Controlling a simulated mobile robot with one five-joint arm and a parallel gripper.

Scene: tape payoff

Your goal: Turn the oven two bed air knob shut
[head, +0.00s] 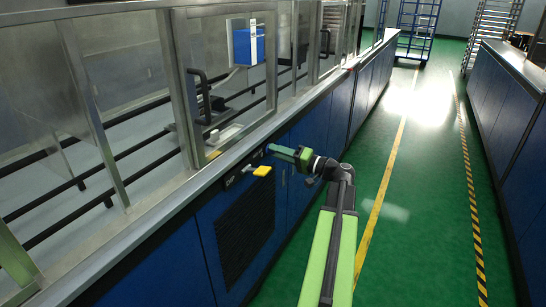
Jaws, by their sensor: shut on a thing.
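My gripper (272,149) is at the blue front panel below the steel counter edge. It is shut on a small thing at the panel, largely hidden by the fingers. From its place this seems to be the air knob, but its shape and its turn angle cannot be made out. A yellow handle (262,171) sticks out of the panel just below and left of my gripper, apart from it. No label is readable, so I cannot tell which oven or bed it belongs to.
A dark vent grille (245,232) lies below the handle. A glazed steel frame (216,85) stands on the counter above. The green aisle floor (405,180) to the right is clear. Blue cabinets (508,105) and a blue rack cart (418,25) stand beyond.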

